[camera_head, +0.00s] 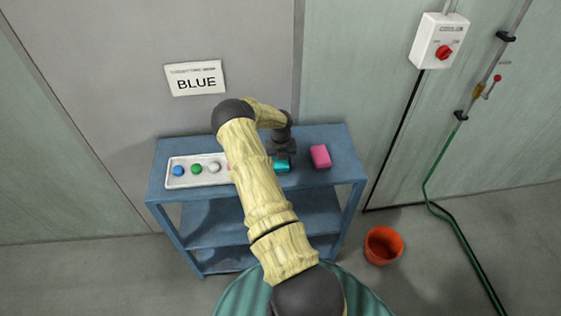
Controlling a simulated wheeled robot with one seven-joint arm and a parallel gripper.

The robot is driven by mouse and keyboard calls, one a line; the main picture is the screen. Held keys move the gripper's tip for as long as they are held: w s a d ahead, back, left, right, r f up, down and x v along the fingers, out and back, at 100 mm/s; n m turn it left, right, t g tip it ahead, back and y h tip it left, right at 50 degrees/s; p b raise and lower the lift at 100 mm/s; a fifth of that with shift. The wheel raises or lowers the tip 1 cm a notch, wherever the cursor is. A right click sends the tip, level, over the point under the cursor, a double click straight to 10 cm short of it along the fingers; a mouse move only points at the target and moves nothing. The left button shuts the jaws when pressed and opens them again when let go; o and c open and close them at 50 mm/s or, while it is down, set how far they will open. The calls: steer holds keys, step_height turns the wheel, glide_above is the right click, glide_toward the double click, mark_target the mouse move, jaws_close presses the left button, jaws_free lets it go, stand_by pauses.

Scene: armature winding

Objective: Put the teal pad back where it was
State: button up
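The teal pad (282,166) is at the top of the blue shelf cart, right of the white tray and left of the pink block. My gripper (285,155) is directly over the teal pad and covers part of it. The fingers are dark and small here, so I cannot tell whether they are open, shut or touching the pad. I also cannot tell whether the pad rests on the cart top.
The blue cart (336,167) holds a pink block (320,156) and a white tray (186,160) with blue, green and whitish round pieces. My arm hides the tray's right end. A sign reading BLUE (196,79) is on the wall. An orange bucket (383,245) stands right.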

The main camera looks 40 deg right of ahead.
steer(key=shift+o, duration=0.8)
steer(key=shift+r, duration=0.15)
steer(key=shift+r, duration=0.25)
step_height(320, 180, up, 11)
steer(key=b, duration=0.3)
steer(key=shift+b, duration=0.3)
steer(key=shift+r, duration=0.1)
